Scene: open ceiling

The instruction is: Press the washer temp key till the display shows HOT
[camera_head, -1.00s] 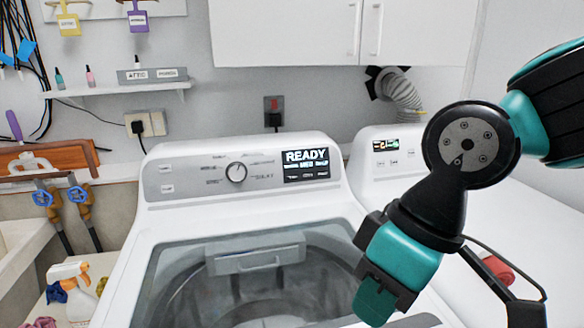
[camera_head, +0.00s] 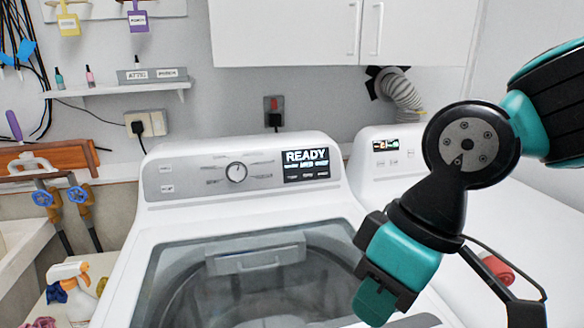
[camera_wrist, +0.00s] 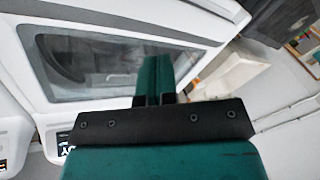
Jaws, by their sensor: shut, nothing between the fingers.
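The washer (camera_head: 120,255) is a white top loader with a glass lid, and it fills the middle of the head view. Its grey control panel (camera_head: 210,184) carries a round knob (camera_head: 236,172) and small labelled keys on the left. The display (camera_head: 305,165) at the panel's right reads READY, with MED in smaller text below. The key labels are too small to read surely. My gripper (camera_head: 372,302) is shut and empty, in front of and right of the panel, over the lid's right side. In the wrist view, its fingers (camera_wrist: 153,80) point across the glass lid (camera_wrist: 90,60).
A second white machine (camera_head: 375,178) with a small display stands to the right. A wall shelf (camera_head: 120,90), white cabinets (camera_head: 285,35) and a duct hose (camera_head: 400,95) are behind. Blue-handled taps (camera_head: 60,197) and a spray bottle (camera_head: 85,290) stand at left. Space before the panel is clear.

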